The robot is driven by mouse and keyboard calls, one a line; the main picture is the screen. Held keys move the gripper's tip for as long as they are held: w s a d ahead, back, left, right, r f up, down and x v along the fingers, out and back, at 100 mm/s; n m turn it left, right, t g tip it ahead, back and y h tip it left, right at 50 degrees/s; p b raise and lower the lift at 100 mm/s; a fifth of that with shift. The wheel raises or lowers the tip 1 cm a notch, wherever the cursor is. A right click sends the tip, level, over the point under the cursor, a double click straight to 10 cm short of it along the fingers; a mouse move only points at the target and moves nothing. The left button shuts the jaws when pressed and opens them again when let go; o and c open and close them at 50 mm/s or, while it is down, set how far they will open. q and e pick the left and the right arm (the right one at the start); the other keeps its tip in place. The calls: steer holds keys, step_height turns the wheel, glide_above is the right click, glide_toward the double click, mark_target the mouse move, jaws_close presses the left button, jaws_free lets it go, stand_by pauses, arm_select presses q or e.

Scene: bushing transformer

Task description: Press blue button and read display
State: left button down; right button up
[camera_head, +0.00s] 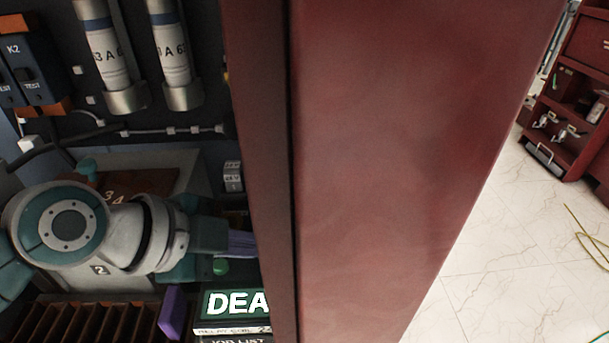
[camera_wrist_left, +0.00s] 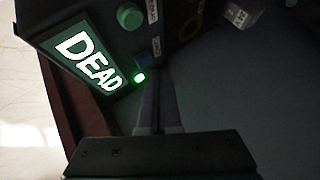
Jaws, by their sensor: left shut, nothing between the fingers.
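The display (camera_wrist_left: 90,60) is lit and reads DEAD in white on green in the left wrist view. In the head view the display (camera_head: 236,303) is cut off by a red panel after "DEA". A small blue button (camera_wrist_left: 156,46) shows dimly beside the display in the wrist view. My left gripper (camera_wrist_left: 159,88) is shut and empty, with its purple fingertips pointing toward the blue button area; contact cannot be told. In the head view the left gripper (camera_head: 243,243) is partly hidden behind the red panel. My right gripper is not in view.
A green button (camera_wrist_left: 130,15) and a lit green lamp (camera_wrist_left: 139,77) are near the blue one. The tall red panel (camera_head: 400,150) stands close to my left gripper. Labelled cylinders (camera_head: 172,50) hang above my arm. Pale tiled floor (camera_head: 490,240) is open at right.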

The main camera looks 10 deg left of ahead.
mark_target(260, 270)
arm_select(q)
steer(key=shift+f, duration=0.15)
stand_by(0.5)
steer(key=shift+f+b, duration=0.3)
steer(key=shift+b, duration=0.1)
steer(key=shift+f+b, duration=0.45)
steer(key=shift+f, duration=0.05)
stand_by(0.4)
steer(key=shift+r, duration=0.1)
steer(key=shift+r+p, duration=0.8)
steer(key=shift+p, duration=0.05)
steer(key=shift+r, duration=0.15)
step_height(260, 270, up, 5)
steer(key=p, duration=0.4)
steer(key=shift+p, duration=0.4)
